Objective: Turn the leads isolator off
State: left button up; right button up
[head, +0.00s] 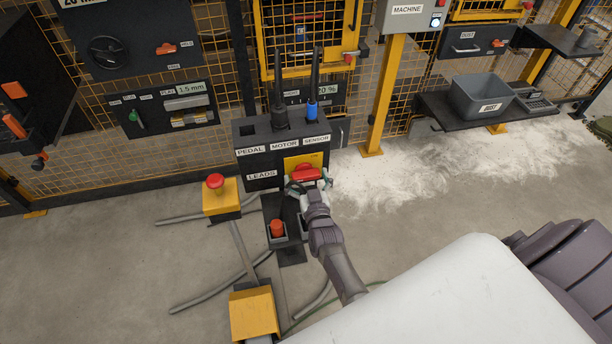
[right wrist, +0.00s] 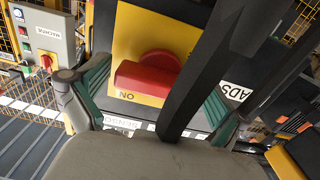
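The leads isolator is a red rotary knob (head: 306,173) on a yellow plate (head: 291,161), beside the LEADS label (head: 262,176) on a dark box. My right gripper (head: 309,184) is at the knob. In the right wrist view the red knob (right wrist: 150,75) lies between the two green-padded fingers of the right gripper (right wrist: 152,100), with a gap on each side. The word ON shows on the yellow plate (right wrist: 140,32) by the knob's handle. A dark bar crosses the right part of this view. My left gripper is not in view.
Dark and blue plugs (head: 312,110) with upright cables stand on top of the box. A red button on a yellow box (head: 222,196) and an orange-red item in a holder (head: 278,229) are close by on the left. A grey bin (head: 480,98) stands on a shelf at right.

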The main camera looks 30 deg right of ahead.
jog(key=m+b, duration=0.1)
jog(key=m, duration=0.3)
jog(key=m+b, duration=0.1)
jog(key=m, duration=0.2)
jog(key=shift+f+m, duration=0.1)
jog(key=shift+m, duration=0.3)
jog(key=m+b, duration=0.3)
jog(key=m, duration=0.5)
jog(key=shift+f+m+b, duration=0.1)
jog(key=shift+m+b, duration=0.2)
jog(key=shift+b, duration=0.05)
jog(key=shift+s+m+b, duration=0.15)
jog(key=shift+m+b, duration=0.15)
jog(key=shift+m, duration=0.7)
jog(key=v, duration=1.4)
jog(key=s+a+f+n+g+y+p, duration=0.1)
jog(key=s+a+f+n+g, duration=0.1)
jog(key=f, duration=0.5)
jog(key=s+a+f+n+g+y+p, duration=0.1)
jog(key=s+a+f+n+g+y, duration=0.1)
jog(key=f+n, duration=0.4)
jog(key=s+a+f+n+g+y+p, duration=0.1)
jog(key=s+a+f+n+g+y, duration=0.1)
jog(key=f, duration=0.7)
jog(key=shift+s+a+f+n+g, duration=0.2)
jog(key=shift+s+a+n+g, duration=0.4)
jog(key=shift+s+n, duration=0.9)
